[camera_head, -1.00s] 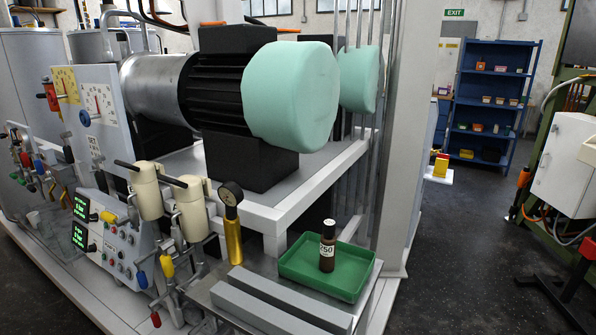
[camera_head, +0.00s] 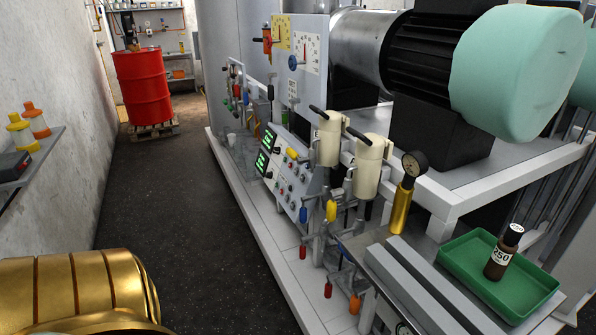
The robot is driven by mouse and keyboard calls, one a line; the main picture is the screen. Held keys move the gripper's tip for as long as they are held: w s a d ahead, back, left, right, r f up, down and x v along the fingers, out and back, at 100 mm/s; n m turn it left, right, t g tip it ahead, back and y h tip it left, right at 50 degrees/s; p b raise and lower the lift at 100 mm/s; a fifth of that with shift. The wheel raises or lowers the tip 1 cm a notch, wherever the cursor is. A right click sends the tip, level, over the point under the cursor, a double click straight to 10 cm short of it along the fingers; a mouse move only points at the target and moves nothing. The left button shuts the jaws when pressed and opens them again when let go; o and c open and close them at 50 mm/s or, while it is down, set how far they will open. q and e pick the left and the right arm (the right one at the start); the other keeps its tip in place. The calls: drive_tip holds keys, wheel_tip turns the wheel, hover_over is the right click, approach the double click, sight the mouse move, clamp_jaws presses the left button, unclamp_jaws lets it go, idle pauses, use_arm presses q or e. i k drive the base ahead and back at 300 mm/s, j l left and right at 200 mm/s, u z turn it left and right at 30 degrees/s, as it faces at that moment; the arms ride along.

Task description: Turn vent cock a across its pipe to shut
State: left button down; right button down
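No label naming vent cock a is readable, so I cannot tell which fitting it is. Two cream filter-like vessels stand side by side, a left one (camera_head: 327,141) and a right one (camera_head: 371,166). Each has a black lever at its top, on the left vessel (camera_head: 318,111) and on the right vessel (camera_head: 358,135). Below them are small handles on pipework: a blue one (camera_head: 303,214), a yellow one (camera_head: 331,210), red ones (camera_head: 302,252) and an orange one (camera_head: 354,303). Neither gripper is in view.
A panel with green displays (camera_head: 268,138) stands left of the vessels. A gauge on a brass cylinder (camera_head: 401,208) and a green tray (camera_head: 460,258) with a brown bottle (camera_head: 502,255) are at right. A red drum (camera_head: 143,86) stands far back. The dark floor aisle is clear.

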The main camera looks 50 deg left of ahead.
sight(332, 205)
drive_tip(key=u, duration=1.35)
